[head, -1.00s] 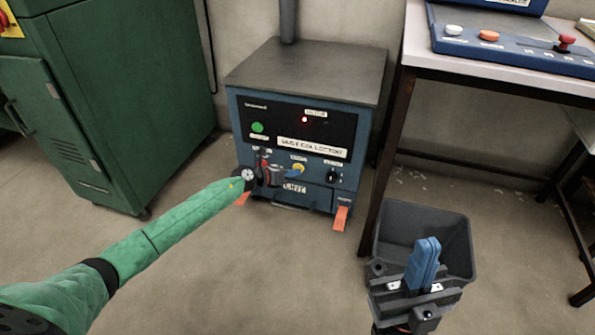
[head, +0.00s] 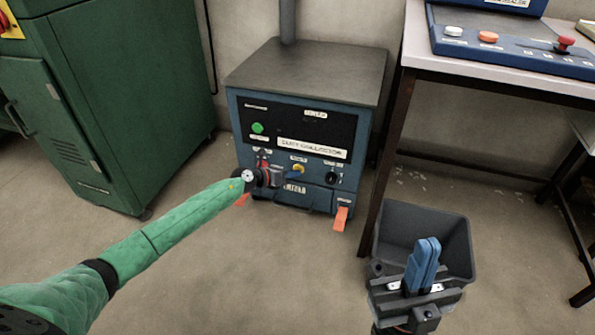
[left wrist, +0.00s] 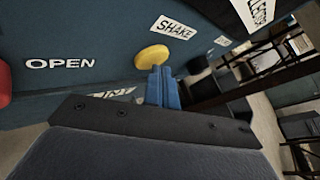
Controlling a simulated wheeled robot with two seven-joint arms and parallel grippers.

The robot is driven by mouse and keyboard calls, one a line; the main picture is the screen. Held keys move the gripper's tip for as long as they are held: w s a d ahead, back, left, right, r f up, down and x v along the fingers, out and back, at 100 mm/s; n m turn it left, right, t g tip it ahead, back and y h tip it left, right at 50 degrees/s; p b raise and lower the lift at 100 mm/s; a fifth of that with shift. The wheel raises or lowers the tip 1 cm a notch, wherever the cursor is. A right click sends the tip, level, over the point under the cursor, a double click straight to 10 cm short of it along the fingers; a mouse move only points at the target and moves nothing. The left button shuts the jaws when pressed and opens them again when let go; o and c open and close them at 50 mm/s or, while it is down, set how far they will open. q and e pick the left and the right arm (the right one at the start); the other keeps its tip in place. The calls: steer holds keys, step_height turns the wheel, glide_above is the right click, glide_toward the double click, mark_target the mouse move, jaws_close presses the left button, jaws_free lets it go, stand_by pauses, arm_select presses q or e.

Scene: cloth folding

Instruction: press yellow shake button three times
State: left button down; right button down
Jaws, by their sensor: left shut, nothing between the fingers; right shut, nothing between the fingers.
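The yellow shake button (head: 299,167) is on the front of the blue dust collector (head: 246,128). In the left wrist view the round yellow button (left wrist: 152,56) sits below a white SHAKE label (left wrist: 174,27). My left gripper (head: 293,174) is shut and empty, its blue fingertips at the button's lower edge. In the left wrist view the fingertips (left wrist: 161,70) overlap that edge; I cannot tell whether they touch. My right gripper (head: 428,244) is shut and empty, well away from the panel, in front of a grey bin.
A red button (left wrist: 4,82) is beside the OPEN label. A green button (head: 257,128) and a black knob (head: 332,177) are also on the panel. A green cabinet (head: 120,90) stands left, a table (head: 500,78) and the grey bin (head: 455,228) right.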

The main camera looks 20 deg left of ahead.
arm_select(q)
steer(key=shift+s+p, duration=0.4)
steer(key=shift+s, duration=0.5)
steer(key=s+p, duration=0.2)
steer(key=s, duration=0.3)
steer(key=shift+a+p, duration=0.15)
steer(key=shift+p, duration=0.15)
stand_by(0.6)
